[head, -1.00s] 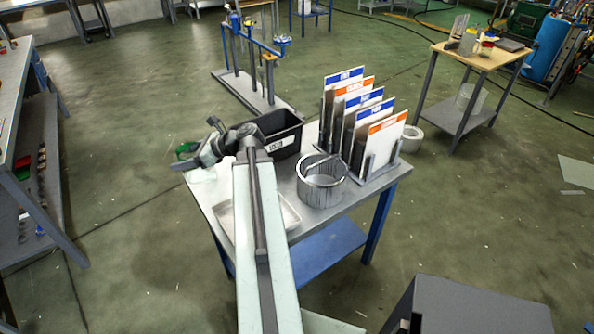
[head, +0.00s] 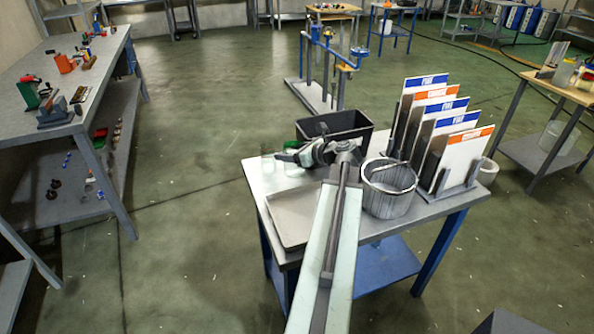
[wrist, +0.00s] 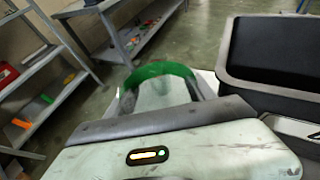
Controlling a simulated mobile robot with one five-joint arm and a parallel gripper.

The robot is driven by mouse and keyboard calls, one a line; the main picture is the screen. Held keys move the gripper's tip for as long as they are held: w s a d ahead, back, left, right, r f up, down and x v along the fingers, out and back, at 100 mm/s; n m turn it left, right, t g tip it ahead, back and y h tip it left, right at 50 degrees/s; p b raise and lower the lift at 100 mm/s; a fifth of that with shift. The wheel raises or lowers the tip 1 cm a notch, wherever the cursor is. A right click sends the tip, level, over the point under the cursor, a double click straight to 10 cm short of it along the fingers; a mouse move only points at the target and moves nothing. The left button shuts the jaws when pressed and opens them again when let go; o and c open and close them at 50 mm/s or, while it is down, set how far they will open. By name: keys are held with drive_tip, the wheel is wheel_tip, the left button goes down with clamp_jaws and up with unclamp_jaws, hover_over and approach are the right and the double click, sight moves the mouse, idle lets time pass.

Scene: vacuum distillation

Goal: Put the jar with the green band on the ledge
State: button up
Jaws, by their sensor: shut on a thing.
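The jar with the green band is clear glass, and its green band (wrist: 160,72) shows between my fingers in the wrist view. In the head view the green band (head: 292,145) shows just behind my gripper (head: 288,157), which is shut on the jar. The jar is over the back left corner of the small metal table (head: 425,207); I cannot tell whether it touches the top. My wrist hides part of it. I cannot tell which surface is the ledge.
A black bin (head: 335,124) stands right of the jar, also close by in the wrist view (wrist: 270,85). A metal pot (head: 388,200), a rack of white signs (head: 455,150) and a shallow tray (head: 290,222) share the table. A long workbench (head: 100,85) stands left; open floor lies between.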

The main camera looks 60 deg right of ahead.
wheel_tip(320, 180, down, 4)
drive_tip(key=b, duration=0.4)
drive_tip(key=shift+r, duration=0.25)
drive_tip(key=shift+f, duration=0.15)
drive_tip(key=o, duration=1.2)
drive_tip(key=shift+s+r+p, duration=0.25)
drive_tip(key=shift+r+p, duration=0.15)
drive_tip(key=shift+p, duration=0.1)
drive_tip(key=p+v, duration=0.4)
drive_tip(key=v, duration=0.7)
drive_tip(key=shift+s, duration=0.2)
